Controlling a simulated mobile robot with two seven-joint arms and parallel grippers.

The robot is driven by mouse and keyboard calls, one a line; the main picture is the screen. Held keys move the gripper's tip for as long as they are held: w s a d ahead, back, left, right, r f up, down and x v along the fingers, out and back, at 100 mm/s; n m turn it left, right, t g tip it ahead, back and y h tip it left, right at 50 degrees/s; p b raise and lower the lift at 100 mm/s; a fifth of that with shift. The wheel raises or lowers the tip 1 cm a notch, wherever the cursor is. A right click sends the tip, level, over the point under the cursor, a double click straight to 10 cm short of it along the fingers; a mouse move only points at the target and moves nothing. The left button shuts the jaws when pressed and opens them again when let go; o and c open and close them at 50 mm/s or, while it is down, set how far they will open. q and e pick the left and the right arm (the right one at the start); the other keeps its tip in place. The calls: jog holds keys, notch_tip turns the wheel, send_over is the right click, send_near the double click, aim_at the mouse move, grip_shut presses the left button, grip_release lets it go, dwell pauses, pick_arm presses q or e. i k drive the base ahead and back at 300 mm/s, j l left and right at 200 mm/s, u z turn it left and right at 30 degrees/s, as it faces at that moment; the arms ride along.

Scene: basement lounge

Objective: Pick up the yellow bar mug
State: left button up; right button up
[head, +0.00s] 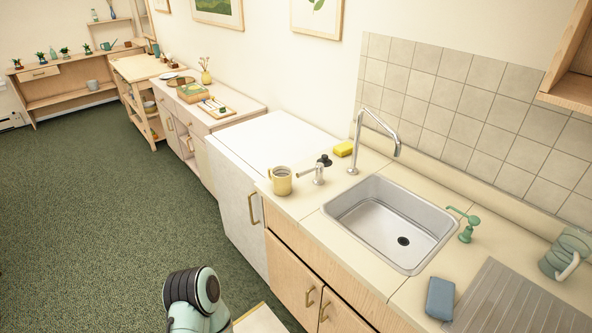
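The yellow mug (282,182) stands upright on the counter at its left front corner, left of the sink. Its handle is on its upper left side, and its inside looks dark. A pale green rounded link of mine shows at the bottom of the head view, well below and left of the mug. Neither of my grippers shows, and nothing touches the mug.
The sink (390,223) with a tall faucet (357,140) is right of the mug. A yellow sponge (344,148) lies behind. Green carpet (110,220) is open at left.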

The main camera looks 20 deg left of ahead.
aim_at(281, 179)
jog(key=i+j, duration=0.1)
jog(key=j, duration=0.25)
jog(key=i+j, duration=0.1)
jog(key=j, duration=0.3)
jog(key=i+j, duration=0.1)
jog(key=j, duration=0.25)
jog(key=i+j, duration=0.1)
jog(key=j, duration=0.3)
jog(key=i+j, duration=0.1)
jog(key=j, duration=0.25)
